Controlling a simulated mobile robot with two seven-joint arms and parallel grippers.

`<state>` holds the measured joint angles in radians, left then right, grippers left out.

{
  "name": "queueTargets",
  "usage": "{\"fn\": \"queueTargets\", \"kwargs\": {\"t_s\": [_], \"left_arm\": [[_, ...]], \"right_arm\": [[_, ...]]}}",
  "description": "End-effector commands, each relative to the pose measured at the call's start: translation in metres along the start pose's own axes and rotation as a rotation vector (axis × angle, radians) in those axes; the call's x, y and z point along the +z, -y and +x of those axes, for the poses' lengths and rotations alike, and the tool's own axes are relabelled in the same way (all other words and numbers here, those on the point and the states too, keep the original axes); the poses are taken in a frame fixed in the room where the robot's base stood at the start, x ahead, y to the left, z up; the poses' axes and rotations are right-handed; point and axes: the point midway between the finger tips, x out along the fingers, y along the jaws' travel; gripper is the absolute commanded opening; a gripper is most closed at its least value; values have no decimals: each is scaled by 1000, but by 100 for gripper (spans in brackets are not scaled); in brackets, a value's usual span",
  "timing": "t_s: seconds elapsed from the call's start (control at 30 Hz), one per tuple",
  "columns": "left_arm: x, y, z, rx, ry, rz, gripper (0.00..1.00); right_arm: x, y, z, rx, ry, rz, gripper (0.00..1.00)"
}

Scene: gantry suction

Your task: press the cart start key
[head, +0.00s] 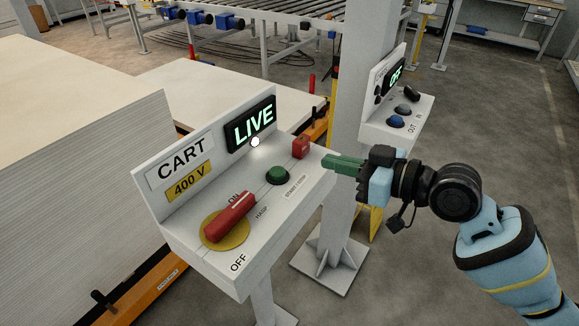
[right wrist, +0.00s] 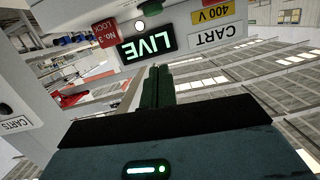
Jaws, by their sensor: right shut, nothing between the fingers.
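The cart console (head: 255,224) stands in the middle of the head view, with a CART 400 V sign and a lit LIVE display (head: 251,124). A round green key (head: 277,175) sits on its sloped top, with a small label too blurred to read. A red rotary handle (head: 230,218) on a yellow disc points toward ON. A red lock block (head: 300,147) stands at the panel's right end. My right gripper (head: 333,161) is shut and empty, just right of the panel and apart from the green key. The right wrist view shows the LIVE display (right wrist: 148,47) upside down beyond the fingers.
Stacked pale boards (head: 75,190) fill the left side. A roller conveyor (head: 270,12) runs along the back. Floor is open at the right.

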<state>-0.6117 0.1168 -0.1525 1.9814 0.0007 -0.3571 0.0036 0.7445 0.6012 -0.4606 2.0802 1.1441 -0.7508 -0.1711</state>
Motion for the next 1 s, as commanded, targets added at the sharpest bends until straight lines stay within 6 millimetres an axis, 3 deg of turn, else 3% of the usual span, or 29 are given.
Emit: {"fn": "queueTargets", "kwargs": {"t_s": [0.27, 0.7, 1.0], "left_arm": [[-8, 1, -1, -1, -13, 2, 48], [-21, 2, -4, -5, -38, 6, 48], [-17, 2, -3, -5, -30, 6, 48]], "right_arm": [[-3, 0, 20, -1, -5, 1, 0], [-2, 0, 100, 0, -3, 0, 0], [34, 0, 109, 2, 0, 1, 0]]}}
